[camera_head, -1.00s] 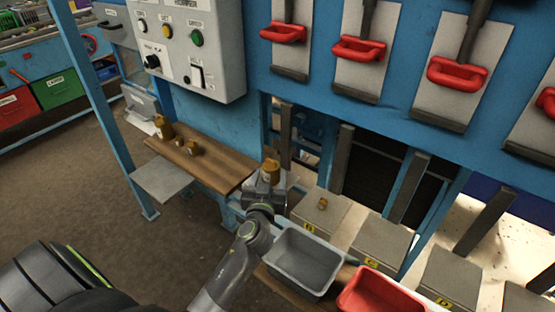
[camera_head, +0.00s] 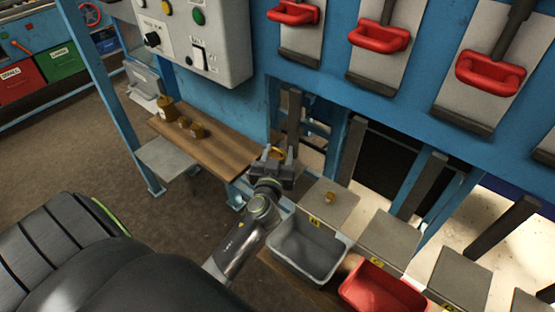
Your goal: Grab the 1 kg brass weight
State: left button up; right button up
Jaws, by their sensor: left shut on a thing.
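My left gripper (camera_head: 278,156) is shut on a brass weight (camera_head: 275,151), held up near the right end of the wooden shelf. The gripper hides much of that weight, and I cannot read a mark on it. A larger brass weight (camera_head: 167,108) stands at the far left end of the shelf, with two smaller brass weights (camera_head: 183,122) (camera_head: 197,130) next to it. A very small brass weight (camera_head: 329,198) sits on a grey plate to the right of my gripper. My right gripper is not in view.
The wooden shelf (camera_head: 222,150) has bare room on its right part. A grey tray (camera_head: 311,266) and a red tray (camera_head: 385,292) lie in front of the grey plates (camera_head: 344,204). Dark upright bars (camera_head: 349,150) and red handles (camera_head: 380,36) are on the blue frame behind.

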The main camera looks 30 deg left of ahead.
pick_arm(q)
grip_shut()
jog(key=shift+r, duration=0.1)
